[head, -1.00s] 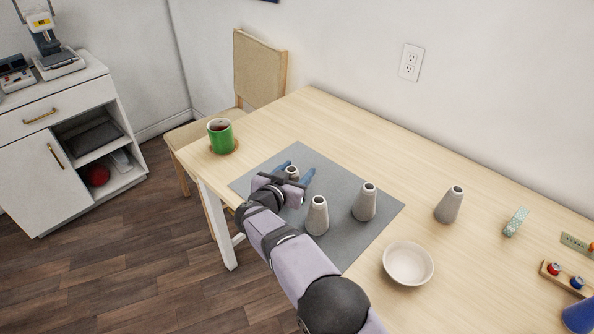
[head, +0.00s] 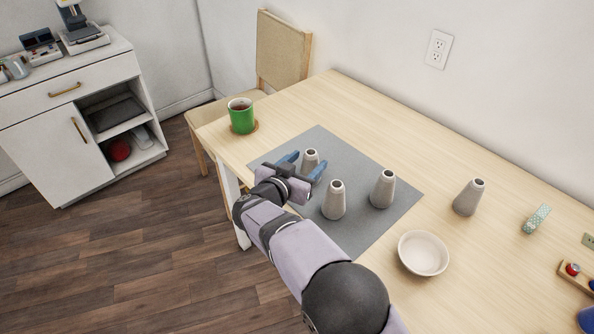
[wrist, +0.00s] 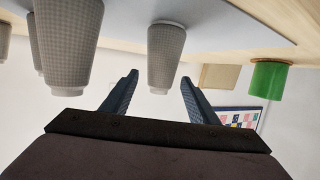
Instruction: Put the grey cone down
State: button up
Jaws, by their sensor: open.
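The grey cone (head: 309,164) stands upright on the grey mat (head: 348,152), near the mat's left part. My gripper (head: 303,163) is open beside it, with its blue fingers pointing towards the cone. In the upside-down wrist view the cone (wrist: 165,55) appears ahead, between the two fingertips (wrist: 159,82), with space visible on both sides. No finger appears to touch it. In the head view the cone's lower part is partly hidden by my gripper.
Two similar cones (head: 334,200) (head: 382,189) stand on the mat to the right, close to my arm. Another cone (head: 468,198) stands on bare table. A white bowl (head: 423,253) is at the mat's near right. A green mug (head: 242,117) stands on a coaster at the left.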

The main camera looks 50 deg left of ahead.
jog(key=shift+v, duration=2.7)
jog(key=w+d+r+g+p, duration=0.1)
jog(key=w+d+r+p, duration=0.1)
jog(key=w+d+r, duration=0.3)
jog(key=w+d+r+y+p, duration=0.1)
jog(key=w+d+p, duration=0.1)
jog(key=w, duration=0.4)
jog(key=w+d+r+g+p, duration=0.1)
jog(key=w+d+r+p, duration=0.1)
jog(key=w+d+r, duration=0.3)
jog(key=w+d+g+p, duration=0.2)
jog(key=w+d, duration=0.1)
jog(key=d, duration=0.5)
jog(key=s+d+f+m+g+h+p, duration=0.15)
jog(key=s+d, duration=0.25)
jog(key=d, duration=0.7)
jog(key=s+d+f+g+h+p, duration=0.2)
jog(key=s+d+g+p, duration=0.1)
jog(key=d, duration=0.8)
jog(key=s+d+m+g+h+p, duration=0.2)
jog(key=s+d+g, duration=0.3)
jog(key=s+d, duration=1.2)
jog(key=shift+f+m+h+p, duration=0.35)
jog(key=shift+f+p, duration=0.05)
jog(key=shift+p, duration=0.2)
